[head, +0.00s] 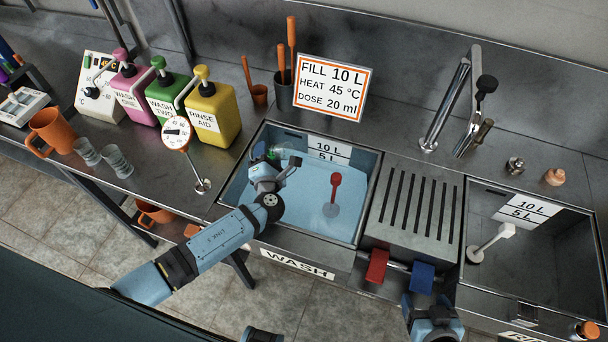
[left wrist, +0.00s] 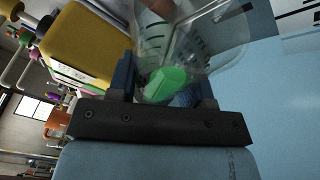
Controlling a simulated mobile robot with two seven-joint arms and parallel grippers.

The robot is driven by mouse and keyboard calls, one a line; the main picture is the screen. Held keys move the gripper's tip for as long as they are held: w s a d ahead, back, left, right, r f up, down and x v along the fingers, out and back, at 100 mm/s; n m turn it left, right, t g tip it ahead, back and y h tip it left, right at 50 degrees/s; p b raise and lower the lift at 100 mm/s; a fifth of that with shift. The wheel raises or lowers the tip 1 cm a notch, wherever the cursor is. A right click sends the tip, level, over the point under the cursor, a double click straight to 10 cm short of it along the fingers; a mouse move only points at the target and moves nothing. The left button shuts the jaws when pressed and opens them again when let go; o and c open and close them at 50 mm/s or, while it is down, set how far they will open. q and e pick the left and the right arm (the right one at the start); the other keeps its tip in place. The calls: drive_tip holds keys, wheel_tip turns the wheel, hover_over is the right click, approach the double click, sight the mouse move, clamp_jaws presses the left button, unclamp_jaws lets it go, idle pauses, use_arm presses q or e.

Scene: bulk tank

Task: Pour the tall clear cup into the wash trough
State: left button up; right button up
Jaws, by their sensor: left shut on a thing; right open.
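A clear cup with dark measuring marks (left wrist: 205,38) is between the fingers of my left gripper (left wrist: 165,92) in the left wrist view. It looks tilted, and a green patch (left wrist: 164,83) shows at its near end; I cannot tell whether it is liquid. In the head view my left gripper (head: 270,172) is over the back left of the wash trough (head: 300,240), which holds blue water. The cup is small and partly hidden there. My right gripper (head: 430,303) is open and empty at the front, below the drainer.
A red-topped stopper (head: 335,182) stands in the wash trough. Yellow (head: 214,112), green and pink pump bottles stand left of it, with a round dial thermometer (head: 177,133) in front. Two small clear cups (head: 116,160) are further left. The slotted drainer (head: 415,210) lies to the right.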

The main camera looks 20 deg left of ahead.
sight(273, 147)
use_arm(q)
drive_tip(key=shift+a+r+m+t+b, duration=0.1)
drive_tip(key=shift+r+m+t+b, duration=0.35)
drive_tip(key=shift+r+m, duration=0.5)
idle(0.6)
drive_tip(key=shift+d+r+m+t+p, duration=0.45)
drive_tip(key=shift+d+m+p, duration=0.35)
drive_tip(key=shift+m+p, duration=0.15)
drive_tip(key=shift+d+r+m+t+p, duration=0.2)
drive_tip(key=shift+r+m+t+p, duration=0.3)
drive_tip(key=shift+m+p, duration=0.45)
drive_tip(key=shift+d+r+m+t+p, duration=0.15)
drive_tip(key=shift+r+m+t+p, duration=0.15)
drive_tip(key=shift+r+m+p, duration=0.6)
idle(1.1)
